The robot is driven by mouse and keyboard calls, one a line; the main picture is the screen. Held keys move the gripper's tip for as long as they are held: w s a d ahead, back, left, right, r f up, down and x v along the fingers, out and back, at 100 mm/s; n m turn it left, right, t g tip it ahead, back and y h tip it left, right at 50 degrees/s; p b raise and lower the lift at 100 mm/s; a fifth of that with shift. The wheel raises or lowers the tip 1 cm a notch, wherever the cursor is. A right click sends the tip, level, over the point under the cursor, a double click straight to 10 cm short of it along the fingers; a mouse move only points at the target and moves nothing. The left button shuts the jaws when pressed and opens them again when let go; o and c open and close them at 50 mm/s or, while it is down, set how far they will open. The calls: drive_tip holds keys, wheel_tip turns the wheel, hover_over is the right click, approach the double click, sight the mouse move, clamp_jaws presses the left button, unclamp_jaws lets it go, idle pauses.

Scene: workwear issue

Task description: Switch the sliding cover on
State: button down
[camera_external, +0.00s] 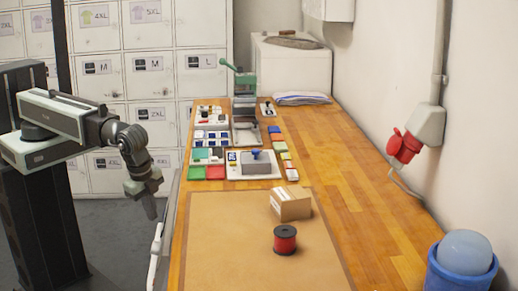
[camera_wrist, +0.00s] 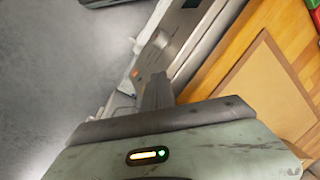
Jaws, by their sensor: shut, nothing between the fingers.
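No part is clearly marked as the sliding cover. A grey box with a blue lever (camera_external: 256,163) sits on a white panel on the bench. It may bear on the task, but its setting is too small to read. My gripper (camera_external: 150,208) hangs down, shut and empty, left of the bench's front left edge, well apart from that box. In the wrist view my gripper (camera_wrist: 157,92) points at a grey fitting along the bench side. A small orange mark (camera_wrist: 135,73) shows on that fitting, partly behind the fingers.
A cardboard box (camera_external: 290,204) and a red spool (camera_external: 285,241) stand on the brown mat (camera_external: 225,250). A green-handled press (camera_external: 244,85) and several coloured tiles are farther back. A white handle-like part (camera_external: 155,255) runs along the bench's left side. The bench's right side is mostly clear.

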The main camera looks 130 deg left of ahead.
sight(255, 159)
drive_tip(key=w+a+y+b, duration=0.2)
drive_tip(key=a, duration=0.4)
drive_tip(key=w+a+r+n+y+b, duration=0.1)
drive_tip(key=w+a+y+b, duration=0.1)
drive_tip(key=a, duration=0.5)
drive_tip(key=w+a+r+g+y+b, duration=0.1)
drive_tip(key=w+a+y+b, duration=0.1)
drive_tip(key=a+y+b, duration=0.2)
drive_tip(key=shift+w+a+n, duration=0.15)
drive_tip(key=shift+a, duration=0.55)
drive_tip(key=shift+w+a+n, duration=0.15)
drive_tip(key=shift+a, duration=0.55)
drive_tip(key=a+b, duration=0.1)
drive_tip(key=w+a+y+b, duration=0.1)
drive_tip(key=a+r+y+b, duration=0.1)
drive_tip(key=shift+w+g, duration=0.15)
drive_tip(key=shift+g, duration=0.15)
drive_tip(key=a+r+y+b, duration=0.1)
drive_tip(key=w+a+r+y+b, duration=0.2)
drive_tip(key=y+b, duration=0.1)
drive_tip(key=shift+a+r+n, duration=0.25)
drive_tip(key=shift+r+n, duration=0.15)
drive_tip(key=shift+w+a+r, duration=0.1)
drive_tip(key=shift+r, duration=0.45)
